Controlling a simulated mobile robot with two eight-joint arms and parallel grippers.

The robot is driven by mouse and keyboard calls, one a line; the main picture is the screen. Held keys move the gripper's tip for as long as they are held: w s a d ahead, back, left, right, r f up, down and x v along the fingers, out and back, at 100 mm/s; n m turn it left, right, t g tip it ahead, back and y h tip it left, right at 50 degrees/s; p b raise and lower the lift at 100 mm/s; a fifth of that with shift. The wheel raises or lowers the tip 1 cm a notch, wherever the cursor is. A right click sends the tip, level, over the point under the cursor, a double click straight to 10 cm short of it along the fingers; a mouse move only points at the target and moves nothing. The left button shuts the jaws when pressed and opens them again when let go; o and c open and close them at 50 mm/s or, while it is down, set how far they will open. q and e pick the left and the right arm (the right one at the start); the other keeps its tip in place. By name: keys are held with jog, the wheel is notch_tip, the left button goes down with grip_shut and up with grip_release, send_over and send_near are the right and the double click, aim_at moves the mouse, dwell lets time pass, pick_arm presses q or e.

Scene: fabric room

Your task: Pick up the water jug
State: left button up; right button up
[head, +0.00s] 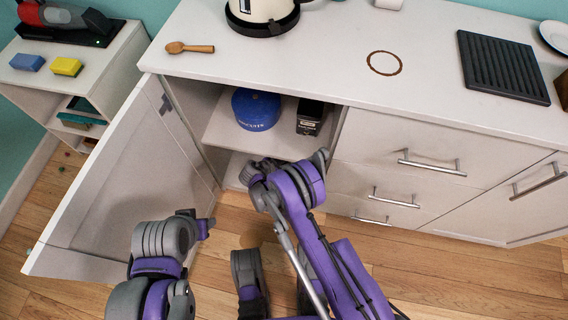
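A cream, jug-like vessel with a black base (263,17) stands on the white counter at the top of the head view. Its upper part is cut off by the frame, and I cannot tell if it is the water jug or a kettle. My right arm comes up from below, and its end with the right gripper (285,170) is in front of the open cabinet, below the counter and well apart from the vessel. I cannot make out its finger gap.
The cabinet door (120,185) stands open on the left. A blue canister (256,110) and a dark box (311,117) sit on the shelf. A wooden spoon (189,48), a brown ring (384,63) and a black rack (503,67) lie on the counter (330,50).

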grip_shut()
pick_arm(q)
jog(key=shift+s, duration=0.1)
pick_arm(e)
jog(key=shift+s, duration=0.1)
dwell(1.1)
